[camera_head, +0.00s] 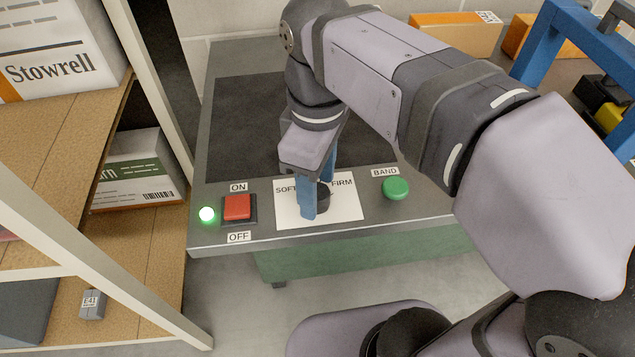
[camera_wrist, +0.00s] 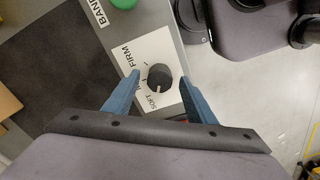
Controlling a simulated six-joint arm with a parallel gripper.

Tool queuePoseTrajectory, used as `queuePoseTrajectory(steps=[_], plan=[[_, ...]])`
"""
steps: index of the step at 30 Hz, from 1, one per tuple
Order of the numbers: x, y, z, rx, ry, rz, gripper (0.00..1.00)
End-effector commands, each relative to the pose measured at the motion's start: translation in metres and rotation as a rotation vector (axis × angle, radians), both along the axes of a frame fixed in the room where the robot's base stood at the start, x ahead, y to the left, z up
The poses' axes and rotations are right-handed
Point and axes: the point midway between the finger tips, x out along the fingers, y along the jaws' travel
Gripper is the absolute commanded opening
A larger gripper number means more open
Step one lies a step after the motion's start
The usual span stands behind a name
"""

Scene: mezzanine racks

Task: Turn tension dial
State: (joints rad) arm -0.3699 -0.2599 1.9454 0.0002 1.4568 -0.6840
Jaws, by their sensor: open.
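The tension dial (camera_wrist: 159,77) is a round black knob with a pale pointer line, on a white plate (camera_wrist: 132,52) marked SOFT and FIRM. In the wrist view the pointer line points toward the SOFT side. My gripper (camera_wrist: 161,80) has two blue fingers, open, one on each side of the dial with visible gaps. In the head view my gripper (camera_head: 318,200) comes down over the plate (camera_head: 347,209), and its fingers hide part of the dial (camera_head: 323,196). Whether the fingertips reach down to dial height is hard to tell.
Left of the plate are a red rocker switch (camera_head: 237,207) between ON and OFF labels and a lit green lamp (camera_head: 207,214). A green BAND button (camera_head: 396,188) is at right. A shelf rack with boxes (camera_head: 137,172) stands left; a blue frame (camera_head: 545,45) stands right.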

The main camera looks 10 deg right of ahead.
Motion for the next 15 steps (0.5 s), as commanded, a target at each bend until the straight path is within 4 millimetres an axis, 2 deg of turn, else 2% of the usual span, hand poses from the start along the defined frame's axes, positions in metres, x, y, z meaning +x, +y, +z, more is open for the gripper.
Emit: queuePoseTrajectory(steps=[9,15], plan=[[0.001,0.000,0.043,0.001,-0.003,0.000,0.51],[0.001,0.000,0.063,0.000,-0.001,0.000,0.51]])
